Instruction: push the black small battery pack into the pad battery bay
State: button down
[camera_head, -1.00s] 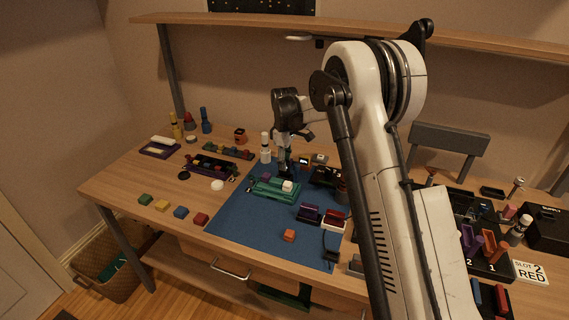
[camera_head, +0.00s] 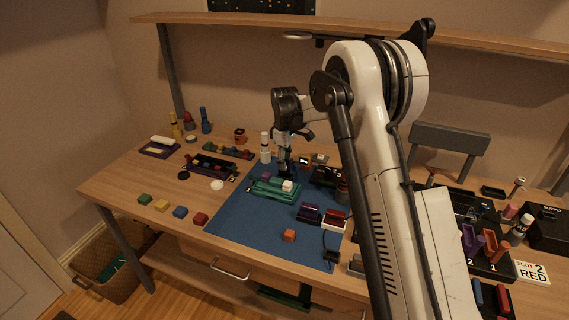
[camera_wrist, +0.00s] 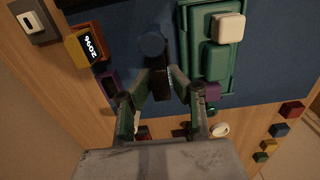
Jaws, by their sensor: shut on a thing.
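The green pad (camera_head: 262,191) lies on the blue mat, with a white block (camera_head: 288,186) and a purple block (camera_head: 266,176) at it. My gripper (camera_head: 284,170) points down just behind the pad. In the wrist view, my gripper (camera_wrist: 164,75) is shut on a small dark piece, apparently the black small battery pack (camera_wrist: 161,86). The green pad (camera_wrist: 222,85) is just to its right there, with the white block (camera_wrist: 229,28) on it. The fingers partly hide the pack. I cannot make out the battery bay or whether the pack touches the pad.
A white bottle (camera_head: 265,148) stands left of my gripper. A dark round piece (camera_wrist: 152,45) is by the fingertips. A yellow display box (camera_wrist: 87,47) lies to the left in the wrist view. The mat's front left is clear.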

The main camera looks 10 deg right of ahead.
jog(key=shift+f+b, duration=1.2)
jog(key=shift+f, duration=0.3)
dwell(0.3)
jog(key=c, duration=1.6)
grip_release()
jog(key=shift+o, duration=0.2)
notch_tip(320, 180, up, 12)
jog(key=shift+r, duration=0.1)
